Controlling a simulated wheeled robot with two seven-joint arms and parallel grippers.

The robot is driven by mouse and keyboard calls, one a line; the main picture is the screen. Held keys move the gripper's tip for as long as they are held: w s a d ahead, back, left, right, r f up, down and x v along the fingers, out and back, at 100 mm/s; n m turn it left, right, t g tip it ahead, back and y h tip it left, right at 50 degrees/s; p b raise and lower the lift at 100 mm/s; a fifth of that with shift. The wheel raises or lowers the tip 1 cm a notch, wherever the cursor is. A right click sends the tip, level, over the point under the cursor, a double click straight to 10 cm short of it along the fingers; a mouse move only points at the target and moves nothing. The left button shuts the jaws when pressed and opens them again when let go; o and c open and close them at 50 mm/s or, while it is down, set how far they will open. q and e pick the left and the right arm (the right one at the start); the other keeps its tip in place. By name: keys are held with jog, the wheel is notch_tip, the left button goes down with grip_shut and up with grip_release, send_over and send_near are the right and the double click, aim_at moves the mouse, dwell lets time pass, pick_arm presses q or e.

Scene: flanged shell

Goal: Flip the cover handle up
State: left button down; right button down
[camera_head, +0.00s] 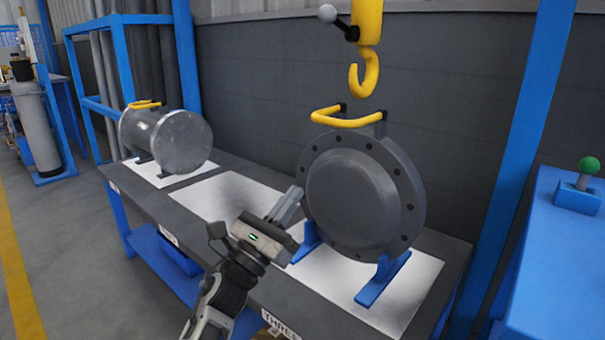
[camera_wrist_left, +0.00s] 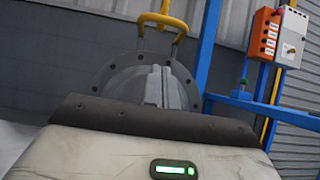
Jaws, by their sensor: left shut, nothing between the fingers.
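The grey flanged cover (camera_head: 352,200) stands upright on blue supports (camera_head: 382,280) on the workbench. Its yellow handle (camera_head: 345,119) is at the top of the rim and sticks out toward the front, roughly level, in the head view. The cover (camera_wrist_left: 122,82) and the yellow handle (camera_wrist_left: 160,20) also show in the left wrist view. My left gripper (camera_head: 288,204) is shut and empty, just left of the cover's rim and below the handle's height. I cannot tell whether its fingertips touch the rim. My right gripper is in neither view.
A yellow hook (camera_head: 364,75) hangs just above the handle. A grey flanged cylinder (camera_head: 172,140) with a yellow handle lies at the left of the bench (camera_head: 290,312). A blue post (camera_head: 520,160) and a blue console with a green knob (camera_head: 589,166) stand at the right.

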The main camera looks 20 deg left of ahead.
pick_arm(q)
jog(key=s+r+p+x, duration=0.1)
jog(key=r+p+x, duration=0.1)
jog(key=x, duration=0.9)
jog(key=shift+r, duration=0.35)
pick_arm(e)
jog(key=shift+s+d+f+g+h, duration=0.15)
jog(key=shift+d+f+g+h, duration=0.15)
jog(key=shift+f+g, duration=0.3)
pick_arm(q)
jog(key=shift+a, duration=0.15)
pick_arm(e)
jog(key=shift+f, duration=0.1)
